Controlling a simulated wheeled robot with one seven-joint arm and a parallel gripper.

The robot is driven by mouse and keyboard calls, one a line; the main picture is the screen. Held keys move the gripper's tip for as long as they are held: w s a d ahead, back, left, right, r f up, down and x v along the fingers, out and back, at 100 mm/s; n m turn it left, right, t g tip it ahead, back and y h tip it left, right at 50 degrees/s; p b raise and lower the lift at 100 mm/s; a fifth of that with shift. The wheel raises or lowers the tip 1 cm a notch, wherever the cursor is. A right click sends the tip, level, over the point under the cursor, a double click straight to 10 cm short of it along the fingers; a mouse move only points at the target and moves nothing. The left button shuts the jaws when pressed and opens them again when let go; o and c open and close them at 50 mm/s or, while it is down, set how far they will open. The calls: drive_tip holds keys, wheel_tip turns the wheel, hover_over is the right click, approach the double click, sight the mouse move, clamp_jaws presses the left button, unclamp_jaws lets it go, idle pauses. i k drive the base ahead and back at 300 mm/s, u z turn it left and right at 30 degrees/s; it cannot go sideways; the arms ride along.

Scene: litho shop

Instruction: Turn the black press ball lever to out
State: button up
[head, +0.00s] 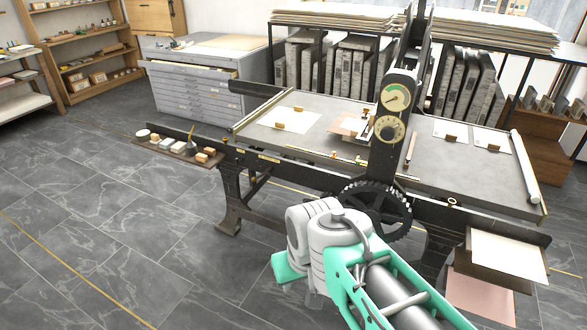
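The black press (396,155) stands in the middle of the head view. Its upright column carries a round gauge (395,97) and a dial (389,129) below it. A dark toothed wheel (400,205) sits low on its near side. I cannot make out a ball lever on the press; my white and teal arm covers part of the area below the wheel. My arm reaches up from the bottom right, in front of the press. My gripper's fingers do not show, and I cannot see any contact with the press.
The long press bed (460,178) holds papers and small blocks. A side shelf (176,150) with small items juts out at left, and a paper tray (508,258) at right. Grey drawers (190,90) stand behind. The tiled floor (90,220) at left is clear.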

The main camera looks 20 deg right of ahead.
sight(269, 171)
drive_tip(key=z, duration=0.25)
drive_tip(key=i, duration=0.85)
drive_tip(key=u, duration=0.8)
drive_tip(key=i, duration=0.65)
drive_tip(key=u, duration=0.75)
